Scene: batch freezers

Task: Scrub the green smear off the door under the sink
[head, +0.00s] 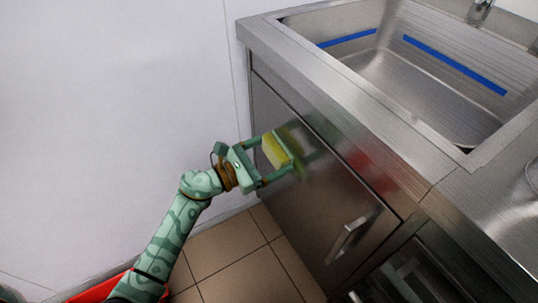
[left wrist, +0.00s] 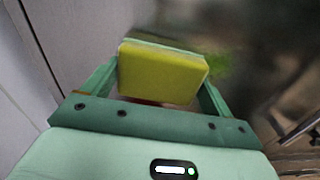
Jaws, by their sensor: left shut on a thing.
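My left gripper (head: 278,154) is shut on a yellow-green sponge (head: 275,151), holding it at the steel door (head: 316,205) under the sink. In the left wrist view the sponge (left wrist: 163,72) sits between both fingers, its yellow face towards the camera. A blurred green smear (left wrist: 219,66) shows on the door just right of the sponge. In the head view a dull green patch beside the sponge may be smear or reflection; I cannot tell. Whether the sponge touches the door is unclear. My right gripper is not in view.
The steel sink (head: 420,80) with blue strips is above the door, its counter edge (head: 340,95) overhanging. A bar handle (head: 350,240) sticks out at the door's lower right. A white wall (head: 110,110) stands left. A red object (head: 100,290) lies on the tiled floor (head: 250,270).

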